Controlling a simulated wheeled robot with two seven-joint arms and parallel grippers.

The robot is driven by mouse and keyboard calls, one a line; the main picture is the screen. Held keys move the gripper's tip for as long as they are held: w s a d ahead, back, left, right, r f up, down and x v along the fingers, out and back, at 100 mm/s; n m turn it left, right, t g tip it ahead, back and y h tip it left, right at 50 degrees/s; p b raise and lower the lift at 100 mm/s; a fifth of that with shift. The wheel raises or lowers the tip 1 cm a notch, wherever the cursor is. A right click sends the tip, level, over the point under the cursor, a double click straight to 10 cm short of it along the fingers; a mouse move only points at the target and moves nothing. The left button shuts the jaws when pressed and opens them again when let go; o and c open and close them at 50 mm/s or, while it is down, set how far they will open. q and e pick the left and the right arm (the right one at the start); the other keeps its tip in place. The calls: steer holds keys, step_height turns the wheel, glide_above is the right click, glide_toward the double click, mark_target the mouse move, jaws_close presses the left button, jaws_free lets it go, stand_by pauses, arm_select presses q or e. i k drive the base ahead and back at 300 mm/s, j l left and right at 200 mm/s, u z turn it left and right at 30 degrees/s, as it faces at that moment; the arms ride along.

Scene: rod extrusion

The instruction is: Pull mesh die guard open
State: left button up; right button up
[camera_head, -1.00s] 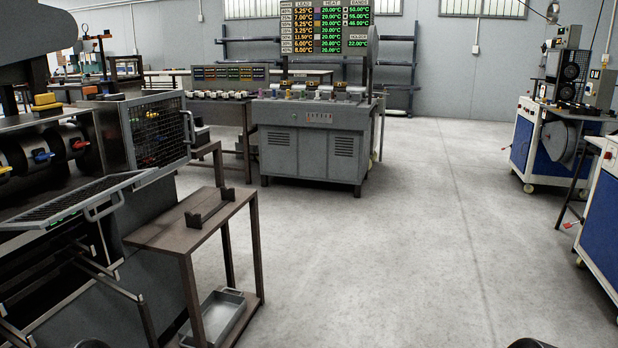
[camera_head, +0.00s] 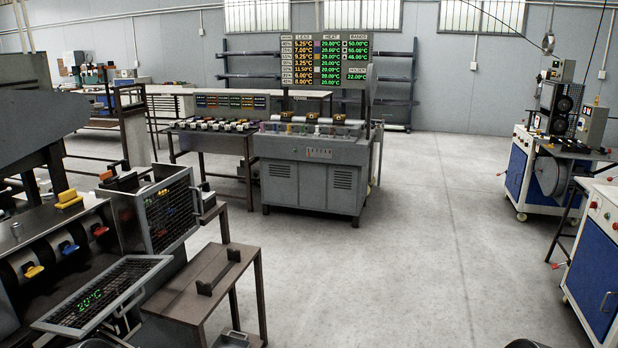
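A grey machine stands at the left. An upright mesh guard panel (camera_head: 169,211) in a grey frame is at its right end, with a handle on its right edge. A second framed mesh panel (camera_head: 104,293) juts out low at the machine's front, tilted, with a bar handle (camera_head: 131,301) on its right side. A green "20°C" readout shows over its mesh. I cannot tell for certain which panel is the die guard. Neither gripper is in view, and nothing is seen touching either panel.
A brown side table (camera_head: 190,303) with a dark bracket on top stands close right of the machine, a grey tray (camera_head: 232,340) below it. A grey console (camera_head: 312,172) stands behind. Blue-white carts (camera_head: 596,265) line the right. The middle floor is clear.

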mark_target(139, 198)
steer(key=u, duration=1.4)
steer(key=i+l+z, duration=0.25)
steer(key=i+l, duration=0.25)
steer(key=l, duration=0.45)
steer(key=i+l+z, duration=0.3)
steer(key=i+l, duration=0.25)
steer(key=l, duration=0.3)
steer(key=i+l+z, duration=0.25)
steer(key=i+l, duration=0.35)
steer(key=l, duration=0.1)
